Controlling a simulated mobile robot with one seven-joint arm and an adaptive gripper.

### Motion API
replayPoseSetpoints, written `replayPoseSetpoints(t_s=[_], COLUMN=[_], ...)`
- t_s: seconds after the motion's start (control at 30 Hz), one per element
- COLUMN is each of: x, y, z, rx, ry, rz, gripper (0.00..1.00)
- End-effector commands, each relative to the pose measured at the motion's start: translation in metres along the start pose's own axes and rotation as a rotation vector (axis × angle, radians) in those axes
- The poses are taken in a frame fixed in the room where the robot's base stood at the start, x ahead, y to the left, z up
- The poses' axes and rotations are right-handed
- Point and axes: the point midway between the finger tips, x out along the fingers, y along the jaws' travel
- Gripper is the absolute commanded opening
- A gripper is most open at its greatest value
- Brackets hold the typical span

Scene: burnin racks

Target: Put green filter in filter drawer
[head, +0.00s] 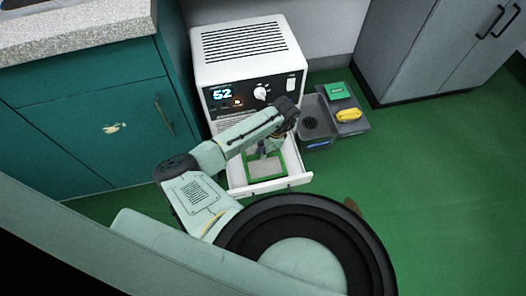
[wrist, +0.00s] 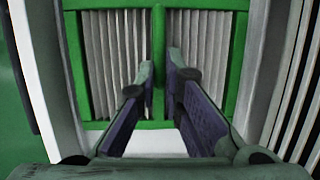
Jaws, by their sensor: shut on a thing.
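The green filter (head: 251,180) has a green frame around pale pleats. In the head view it lies within the outline of the open white filter drawer (head: 292,183), which sticks out from the front of the white machine (head: 248,50). My gripper (head: 272,147) is above the filter, partly hidden by my arm. In the wrist view my gripper (wrist: 160,75) is shut on the middle bar of the green filter (wrist: 200,60). Pale drawer walls (wrist: 42,90) stand on both sides of it. I cannot tell whether the filter rests on the drawer floor.
A grey bin (head: 315,120) and a tray with a green block (head: 337,91) and a yellow thing (head: 348,115) stand right of the machine. A teal cabinet (head: 90,120) is on the left, a grey cabinet (head: 425,55) at the back right. Green floor (head: 440,170) is clear at right.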

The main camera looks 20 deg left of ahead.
Motion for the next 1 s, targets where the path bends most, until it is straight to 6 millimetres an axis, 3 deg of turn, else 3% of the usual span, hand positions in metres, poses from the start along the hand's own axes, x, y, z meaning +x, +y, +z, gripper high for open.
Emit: replayPoseSetpoints(t_s=[0.3,0.33,0.6,1.0], x=[0.0087,0.0088,0.0085,0.0009], y=[-0.0040,-0.0039,-0.0039,-0.0043], z=[-0.0021,-0.0022,-0.0021,-0.0023], rx=[0.000,0.000,0.000,0.000], ry=[0.000,0.000,0.000,0.001], rz=[-0.001,0.000,-0.001,-0.001], gripper=[0.00,0.10,0.28,0.28])
